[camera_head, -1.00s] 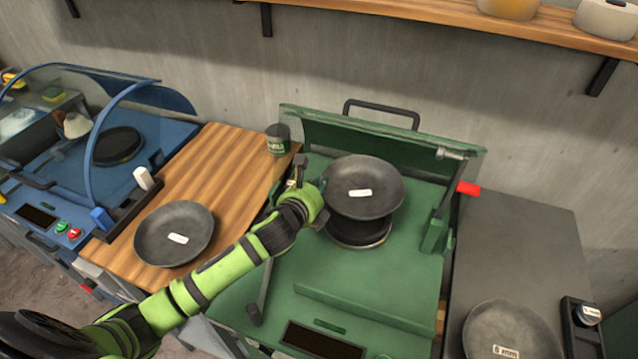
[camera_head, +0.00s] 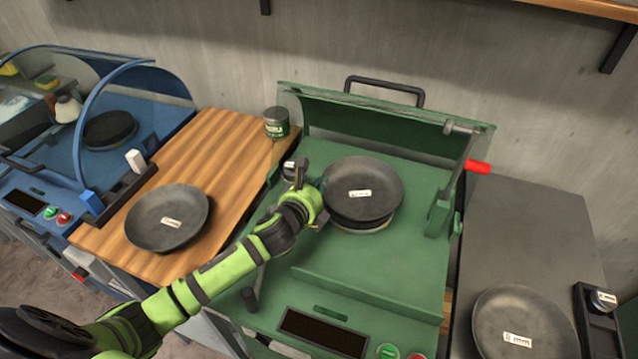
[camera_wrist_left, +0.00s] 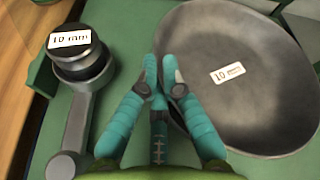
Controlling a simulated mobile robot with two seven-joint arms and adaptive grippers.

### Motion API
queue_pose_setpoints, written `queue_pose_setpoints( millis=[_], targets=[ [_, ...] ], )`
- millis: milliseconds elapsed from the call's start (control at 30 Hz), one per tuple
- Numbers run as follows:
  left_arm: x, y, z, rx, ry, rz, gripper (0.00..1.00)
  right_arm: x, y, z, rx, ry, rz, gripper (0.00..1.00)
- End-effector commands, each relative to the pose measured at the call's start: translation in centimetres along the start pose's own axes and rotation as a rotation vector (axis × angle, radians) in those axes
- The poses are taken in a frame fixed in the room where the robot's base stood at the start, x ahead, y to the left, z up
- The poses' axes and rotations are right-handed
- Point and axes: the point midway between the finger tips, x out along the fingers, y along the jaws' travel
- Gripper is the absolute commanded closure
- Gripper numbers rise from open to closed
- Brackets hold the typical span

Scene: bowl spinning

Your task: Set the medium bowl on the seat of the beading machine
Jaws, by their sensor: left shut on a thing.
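My left gripper (camera_head: 322,200) is shut on the near-left rim of a dark grey bowl (camera_head: 375,175). In the left wrist view the teal fingers (camera_wrist_left: 160,85) meet at the rim of this bowl (camera_wrist_left: 250,100), whose label reads 10 mm. The bowl is over the round seat (camera_head: 365,230) of the green machine (camera_head: 365,275). Only a dark band and pale edge of the seat show beneath it. I cannot tell whether bowl and seat touch. My right gripper is not in view.
Another dark bowl (camera_head: 160,228) sits on the wooden counter (camera_head: 215,160), and one (camera_head: 540,320) lies on the grey surface at right. A knob labelled 10 mm (camera_wrist_left: 75,55) is left of my fingers. A green can (camera_head: 276,125) stands behind; the raised guard (camera_head: 385,120) is at the back.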

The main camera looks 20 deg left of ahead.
Motion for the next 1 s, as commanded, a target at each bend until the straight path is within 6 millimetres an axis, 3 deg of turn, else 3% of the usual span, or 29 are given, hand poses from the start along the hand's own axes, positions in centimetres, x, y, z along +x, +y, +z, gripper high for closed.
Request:
queue_pose_setpoints(
  millis=[767, 800, 833, 1000],
  targets=[
    [-0.04, -0.03, 0.12, -0.001, -0.001, -0.002, 1.0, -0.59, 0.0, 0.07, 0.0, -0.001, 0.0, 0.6],
    [-0.04, -0.04, 0.12, -0.001, -0.001, -0.002, 0.77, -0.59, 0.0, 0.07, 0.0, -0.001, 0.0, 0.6],
    [-0.04, -0.03, 0.13, -0.001, -0.001, -0.002, 0.65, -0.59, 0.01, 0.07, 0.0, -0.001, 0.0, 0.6],
    [-0.04, -0.02, 0.08, -0.001, 0.0, -0.001, 0.65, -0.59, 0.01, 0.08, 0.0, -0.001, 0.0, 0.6]
  ],
)
